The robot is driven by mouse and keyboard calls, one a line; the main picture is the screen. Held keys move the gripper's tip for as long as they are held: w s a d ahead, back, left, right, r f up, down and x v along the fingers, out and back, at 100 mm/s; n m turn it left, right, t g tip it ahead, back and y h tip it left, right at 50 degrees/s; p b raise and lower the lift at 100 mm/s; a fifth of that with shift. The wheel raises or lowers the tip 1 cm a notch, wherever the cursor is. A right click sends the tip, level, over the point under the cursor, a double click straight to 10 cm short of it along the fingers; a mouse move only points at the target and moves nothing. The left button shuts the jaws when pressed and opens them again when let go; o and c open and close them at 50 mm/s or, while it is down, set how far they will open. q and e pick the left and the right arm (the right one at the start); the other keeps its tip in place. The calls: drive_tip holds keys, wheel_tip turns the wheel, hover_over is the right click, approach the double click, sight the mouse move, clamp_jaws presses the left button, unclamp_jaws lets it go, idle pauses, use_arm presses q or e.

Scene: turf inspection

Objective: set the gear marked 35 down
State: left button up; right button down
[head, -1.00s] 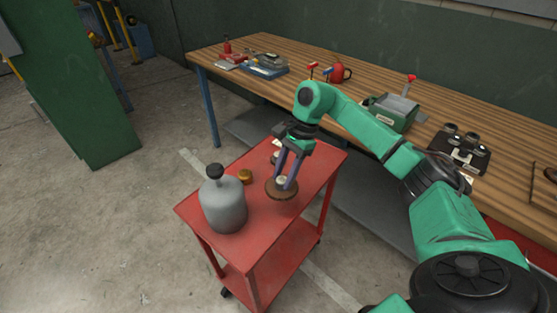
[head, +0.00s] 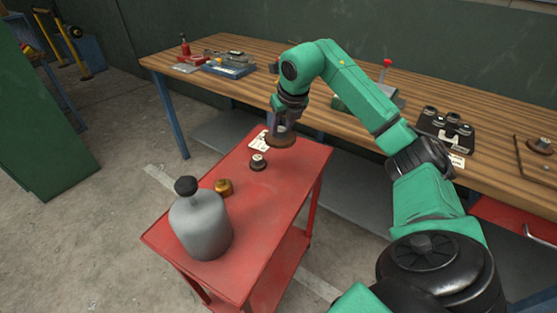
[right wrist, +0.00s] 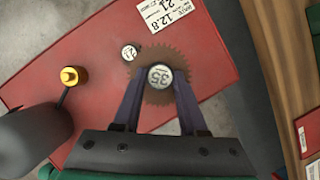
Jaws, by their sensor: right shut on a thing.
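The gear marked 35 (right wrist: 161,55) is a brown toothed disc with a pale numbered hub. It also shows in the head view (head: 280,141), near the far end of the red cart's top (head: 285,185). My right gripper (head: 282,131) is shut on its hub from above; in the right wrist view the two fingers (right wrist: 160,82) flank the hub. The gear looks level and seems a little above the cart, but I cannot tell the gap. My left gripper is not in view.
A small dark gear with a numbered hub (head: 258,162) sits close by. A white printed card (right wrist: 168,12) lies beyond. A brass piece (head: 224,187) and a grey bottle (head: 200,228) stand nearer. The wooden workbench (head: 330,92) runs behind. The cart's right side is clear.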

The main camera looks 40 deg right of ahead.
sight(286, 144)
wheel_tip(286, 144, down, 11)
drive_tip(key=shift+w, duration=0.15)
drive_tip(key=shift+c, duration=2.3)
unclamp_jaws()
drive_tip(key=v, duration=1.2)
drive_tip(key=shift+a+b, duration=0.1)
drive_tip(key=shift+b, duration=0.2)
